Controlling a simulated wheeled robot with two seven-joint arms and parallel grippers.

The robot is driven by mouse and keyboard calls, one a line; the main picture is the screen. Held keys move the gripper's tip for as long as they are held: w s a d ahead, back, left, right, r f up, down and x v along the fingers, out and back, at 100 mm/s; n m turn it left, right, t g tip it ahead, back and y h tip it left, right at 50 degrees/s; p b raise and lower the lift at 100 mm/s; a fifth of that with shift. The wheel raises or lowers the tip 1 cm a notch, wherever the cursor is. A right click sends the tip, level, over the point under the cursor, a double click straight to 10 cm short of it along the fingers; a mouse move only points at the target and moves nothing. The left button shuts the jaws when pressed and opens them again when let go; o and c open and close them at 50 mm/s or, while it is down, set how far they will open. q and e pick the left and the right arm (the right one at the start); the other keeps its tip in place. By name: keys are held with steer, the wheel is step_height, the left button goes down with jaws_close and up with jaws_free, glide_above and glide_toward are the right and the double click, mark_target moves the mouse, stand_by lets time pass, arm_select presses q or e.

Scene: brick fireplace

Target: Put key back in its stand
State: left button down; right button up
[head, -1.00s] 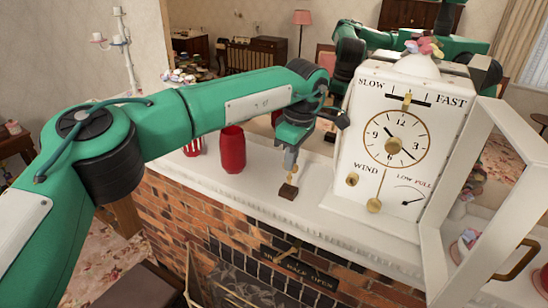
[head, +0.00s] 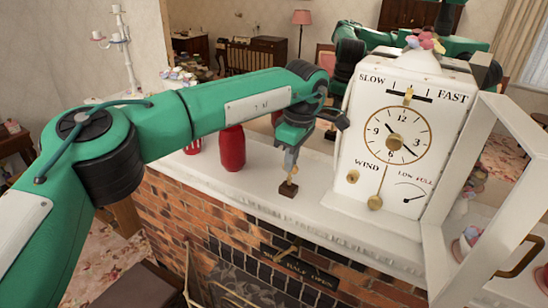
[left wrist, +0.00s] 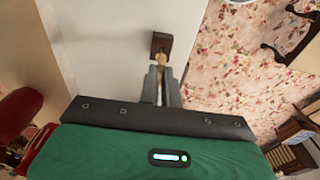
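The stand (head: 288,189) is a small dark brown block on the white mantel, left of the clock. It also shows in the left wrist view (left wrist: 161,42), just beyond my fingertips. The key (head: 294,170) is a small brass piece above the stand. In the left wrist view the key (left wrist: 161,61) lies between my fingertips and the block. My left gripper (head: 291,163) points down over the stand, its fingers nearly together on the key's upper part. The key's lower end appears to meet the block; how deep it sits is hidden. My right gripper is not in view.
The tall white clock (head: 395,150) stands close right of my left gripper, its door (head: 490,190) swung open. A red jar (head: 231,148) and a striped cup (head: 193,145) stand to the left on the mantel (head: 262,200). The mantel's front edge is near the stand.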

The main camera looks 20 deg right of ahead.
arm_select(q)
steer(key=shift+f+b, duration=0.8)
steer(key=shift+f, duration=0.3)
steer(key=c, duration=1.5)
jaws_free()
steer(key=shift+c, duration=0.2)
steer(key=shift+r, duration=0.1)
steer(key=shift+r+b, duration=0.35)
steer(key=shift+r, duration=0.15)
step_height(320, 180, up, 12)
steer(key=s+b, duration=0.2)
steer(key=b, duration=0.1)
steer(key=shift+d+r+b, duration=0.25)
steer(key=shift+d+b, duration=0.05)
steer(key=shift+b, duration=0.1)
